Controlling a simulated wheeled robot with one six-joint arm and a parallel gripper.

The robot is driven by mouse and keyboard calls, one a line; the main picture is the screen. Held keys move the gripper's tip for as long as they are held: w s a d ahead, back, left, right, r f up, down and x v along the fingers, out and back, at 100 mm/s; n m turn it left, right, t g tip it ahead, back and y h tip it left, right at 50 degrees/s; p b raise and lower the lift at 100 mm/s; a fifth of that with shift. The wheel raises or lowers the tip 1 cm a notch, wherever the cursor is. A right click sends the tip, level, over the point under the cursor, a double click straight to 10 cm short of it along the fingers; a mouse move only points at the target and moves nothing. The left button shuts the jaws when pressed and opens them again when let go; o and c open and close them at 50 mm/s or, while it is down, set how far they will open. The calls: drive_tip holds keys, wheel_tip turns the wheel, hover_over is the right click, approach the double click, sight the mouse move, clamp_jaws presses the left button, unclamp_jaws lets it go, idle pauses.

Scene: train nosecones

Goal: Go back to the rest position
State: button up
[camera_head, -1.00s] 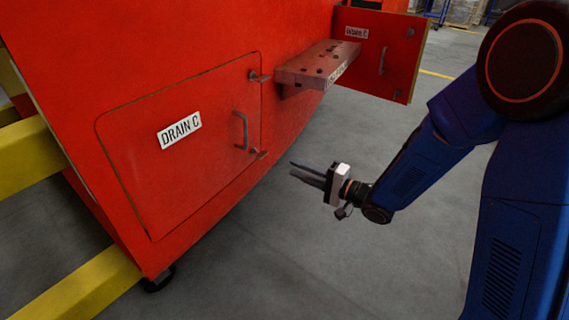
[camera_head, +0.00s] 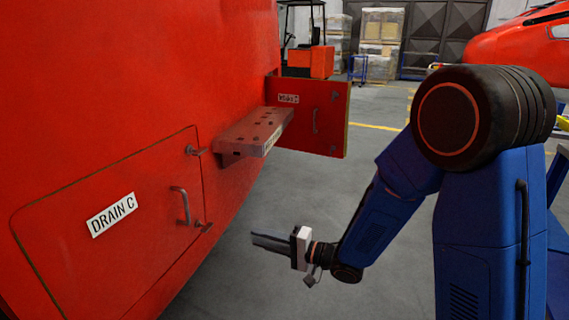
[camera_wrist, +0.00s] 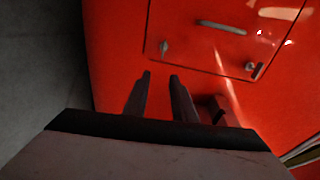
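My gripper (camera_head: 270,242) is at the lower middle of the head view, level with the red nosecone's lower side and apart from it, with grey floor behind. In the wrist view its two dark fingers (camera_wrist: 160,82) stand apart with nothing between them, so it is open and empty. The red train nosecone (camera_head: 120,60) fills the left of the head view. Its DRAIN C hatch (camera_head: 140,235) is closed, with a grey handle (camera_head: 181,206) and two latches; the hatch also shows in the wrist view (camera_wrist: 190,45).
The second hatch door (camera_head: 330,118) stands open, sticking out from the nosecone. A brown ledge with holes (camera_head: 250,135) juts out beside it. A forklift (camera_head: 308,60), stacked pallets (camera_head: 382,30) and another red nosecone (camera_head: 515,45) stand farther back. Grey floor (camera_head: 330,185) is free between.

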drive_tip(key=w+d+r+t+h, duration=0.2)
drive_tip(key=d+h, duration=0.2)
drive_tip(key=d, duration=0.4)
drive_tip(key=w+d+r+t+h, duration=0.1)
drive_tip(key=d+r+t+h, duration=0.2)
drive_tip(key=d, duration=0.5)
drive_tip(key=w+d+r+h, duration=0.2)
drive_tip(key=d+h, duration=0.3)
drive_tip(key=d, duration=0.3)
drive_tip(key=s+d+r+n+g+h, duration=0.15)
drive_tip(key=s+d+h, duration=0.25)
drive_tip(key=s+d, duration=0.65)
drive_tip(key=s+d+n+g, duration=0.1)
drive_tip(key=s+d+g, duration=0.1)
drive_tip(key=s, duration=0.8)
drive_tip(key=s+d+n+g, duration=0.1)
drive_tip(key=s+g, duration=0.2)
drive_tip(key=s, duration=0.7)
drive_tip(key=shift+s+d+f, duration=0.15)
drive_tip(key=shift+d+f, duration=0.05)
drive_tip(key=shift+d, duration=0.2)
